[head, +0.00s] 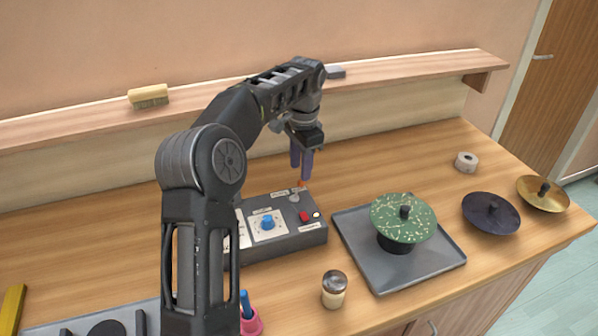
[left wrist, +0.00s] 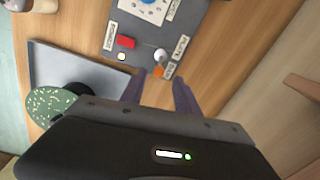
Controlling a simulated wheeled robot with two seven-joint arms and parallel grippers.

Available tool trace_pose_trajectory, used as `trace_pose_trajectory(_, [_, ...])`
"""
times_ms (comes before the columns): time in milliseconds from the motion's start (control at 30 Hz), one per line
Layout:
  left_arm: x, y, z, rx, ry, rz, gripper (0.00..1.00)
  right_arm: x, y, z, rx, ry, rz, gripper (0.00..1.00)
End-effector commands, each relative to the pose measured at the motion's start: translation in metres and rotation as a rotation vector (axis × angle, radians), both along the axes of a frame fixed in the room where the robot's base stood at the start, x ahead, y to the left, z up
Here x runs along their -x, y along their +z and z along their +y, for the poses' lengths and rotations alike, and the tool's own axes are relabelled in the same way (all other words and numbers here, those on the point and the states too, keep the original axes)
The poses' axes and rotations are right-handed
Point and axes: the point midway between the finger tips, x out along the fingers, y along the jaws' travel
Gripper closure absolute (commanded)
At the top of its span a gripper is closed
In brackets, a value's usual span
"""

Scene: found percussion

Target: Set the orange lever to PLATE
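The orange lever (head: 301,185) stands at the back right of a grey control box (head: 290,238). In the left wrist view the orange lever tip (left wrist: 159,72) shows beside a round silver part, with small labels near it that I cannot read for certain. My left gripper (head: 302,173) points down over the lever, its purple fingers just above it. In the left wrist view my left gripper (left wrist: 160,80) is open, its fingertips apart on either side of the orange tip. I cannot tell whether either finger touches it. My right gripper is not in view.
The box also has a blue knob (head: 267,223) and a red button (head: 304,216). A metal tray (head: 431,266) with a green speckled disc (head: 404,222) stands to its right. A shaker jar (head: 334,291) stands in front. A wall shelf (head: 410,68) runs behind.

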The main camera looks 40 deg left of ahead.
Motion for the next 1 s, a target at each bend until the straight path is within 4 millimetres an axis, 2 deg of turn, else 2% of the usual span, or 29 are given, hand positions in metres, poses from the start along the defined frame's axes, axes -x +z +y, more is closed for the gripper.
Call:
trace_pose_trajectory(333, [0.0,-0.001,0.0,0.0,-0.001,0.001,0.62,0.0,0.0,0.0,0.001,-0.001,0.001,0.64])
trace_pose_trajectory(467, [0.0,-0.007,0.001,0.0,-0.001,0.002,0.62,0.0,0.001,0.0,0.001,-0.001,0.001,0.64])
trace_pose_trajectory(667, [0.0,-0.031,0.002,0.0,0.0,0.003,0.62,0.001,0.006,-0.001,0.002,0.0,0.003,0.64])
trace_pose_trajectory(800, [0.0,-0.054,0.004,0.001,0.0,0.004,0.62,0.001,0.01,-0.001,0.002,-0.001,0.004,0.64])
trace_pose_trajectory(1000, [-0.001,-0.075,0.005,-0.001,0.001,0.002,0.62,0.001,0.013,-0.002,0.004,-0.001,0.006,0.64])
